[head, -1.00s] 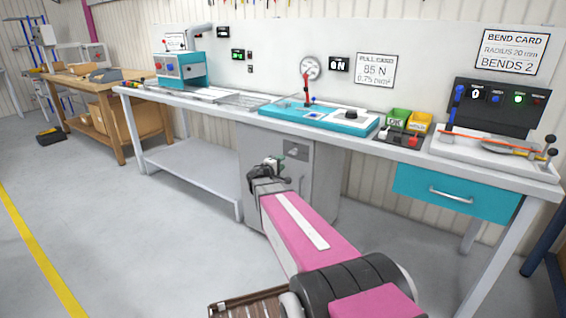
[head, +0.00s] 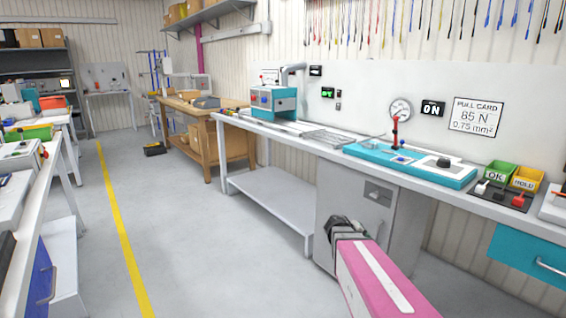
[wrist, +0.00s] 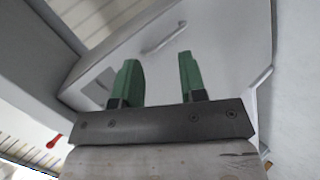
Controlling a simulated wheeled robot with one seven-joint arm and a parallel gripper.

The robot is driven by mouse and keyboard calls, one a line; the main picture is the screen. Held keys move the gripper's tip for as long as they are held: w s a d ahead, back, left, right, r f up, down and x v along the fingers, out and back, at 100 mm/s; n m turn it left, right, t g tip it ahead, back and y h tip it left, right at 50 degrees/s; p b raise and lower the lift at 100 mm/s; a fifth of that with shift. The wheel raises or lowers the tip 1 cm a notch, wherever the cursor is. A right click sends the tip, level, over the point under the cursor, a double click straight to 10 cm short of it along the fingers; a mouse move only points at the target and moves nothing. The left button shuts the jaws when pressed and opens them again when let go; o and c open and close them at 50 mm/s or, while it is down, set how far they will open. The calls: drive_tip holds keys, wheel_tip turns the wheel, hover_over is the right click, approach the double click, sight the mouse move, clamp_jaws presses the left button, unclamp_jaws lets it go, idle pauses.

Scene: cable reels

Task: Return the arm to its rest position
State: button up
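My pink arm (head: 378,283) reaches forward from the lower right of the head view, low in front of the workbench.
The grey cabinet (head: 382,210) stands close to my arm. Open floor (head: 200,260) lies left, with a yellow line (head: 122,232) and another bench beyond.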

drive_tip(key=s+a+f+m+g+y, duration=0.1)
drive_tip(key=s+a+f+g+y, duration=0.1)
drive_tip(key=s+a+y, duration=0.3)
drive_tip(key=s+a+f+m+g+y, duration=0.1)
drive_tip(key=s+a+f+g+y, duration=0.1)
drive_tip(key=s+a+y, duration=0.3)
drive_tip(key=s+a+f, duration=0.1)
drive_tip(key=s+a, duration=0.2)
drive_tip(key=s, duration=0.2)
drive_tip(key=shift+a+f, duration=0.4)
drive_tip(key=shift+c, duration=0.2)
